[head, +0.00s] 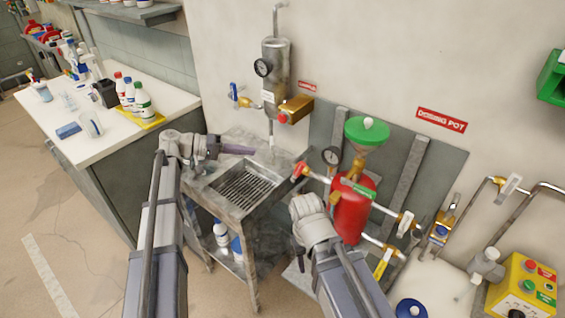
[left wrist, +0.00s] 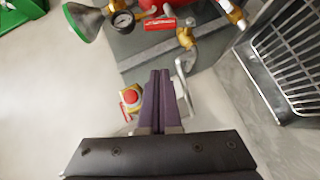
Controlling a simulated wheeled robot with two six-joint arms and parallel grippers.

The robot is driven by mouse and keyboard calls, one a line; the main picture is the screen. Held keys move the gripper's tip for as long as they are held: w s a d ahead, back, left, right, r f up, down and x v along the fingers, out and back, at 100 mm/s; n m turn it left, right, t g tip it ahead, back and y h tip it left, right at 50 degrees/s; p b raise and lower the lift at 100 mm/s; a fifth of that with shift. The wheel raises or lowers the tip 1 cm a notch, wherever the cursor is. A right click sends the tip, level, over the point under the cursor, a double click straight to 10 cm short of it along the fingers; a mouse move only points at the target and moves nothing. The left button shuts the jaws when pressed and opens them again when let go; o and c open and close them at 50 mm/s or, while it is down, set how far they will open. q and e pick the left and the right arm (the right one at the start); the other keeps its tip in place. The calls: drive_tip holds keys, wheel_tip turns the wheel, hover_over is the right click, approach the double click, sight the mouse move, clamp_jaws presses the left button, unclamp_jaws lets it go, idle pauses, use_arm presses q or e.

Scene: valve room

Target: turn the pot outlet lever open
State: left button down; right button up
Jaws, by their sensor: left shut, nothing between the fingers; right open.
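The red dosing pot (head: 347,212) stands at the wall under a green funnel (head: 368,132). Several valve levers sit around it: a red one (head: 299,170) on its upper left, a white one (head: 405,224) and a yellow one (head: 382,264) on its lower right. I cannot tell which is the outlet lever. My left gripper (head: 248,151) is shut and empty above the sink, left of the pot and apart from it. Its purple fingers (left wrist: 161,75) show in the left wrist view, with a red lever (left wrist: 160,23) beyond. My right gripper (head: 298,247) is mostly hidden by its wrist, in front of the pot.
A steel sink with a grating (head: 243,190) stands left of the pot. A metal cylinder with a gauge (head: 276,70) hangs above it. A counter (head: 105,140) with bottles is at left. A yellow button box (head: 524,288) is at lower right.

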use_arm(q)
drive_tip(key=b, duration=0.3)
approach(297, 172)
drive_tip(key=w+d+r, duration=0.2)
drive_tip(key=w+d, duration=0.1)
drive_tip(key=w, duration=0.2)
drive_tip(key=shift+s+d+f+b, duration=0.15)
drive_tip(key=shift+s+d+f, duration=0.15)
drive_tip(key=shift+d, duration=0.25)
drive_tip(key=shift+s+d+f+b, duration=0.25)
drive_tip(key=shift+s+d, duration=0.1)
drive_tip(key=shift+d, duration=0.2)
drive_tip(key=shift+s+d+f+b, duration=0.1)
drive_tip(key=shift+s+d+f, duration=0.2)
drive_tip(key=shift+d, duration=0.25)
drive_tip(key=shift+r, duration=0.1)
drive_tip(key=shift+s+d+m+y+p, duration=0.2)
drive_tip(key=shift+m+y+p, duration=0.1)
drive_tip(key=shift+p, duration=0.25)
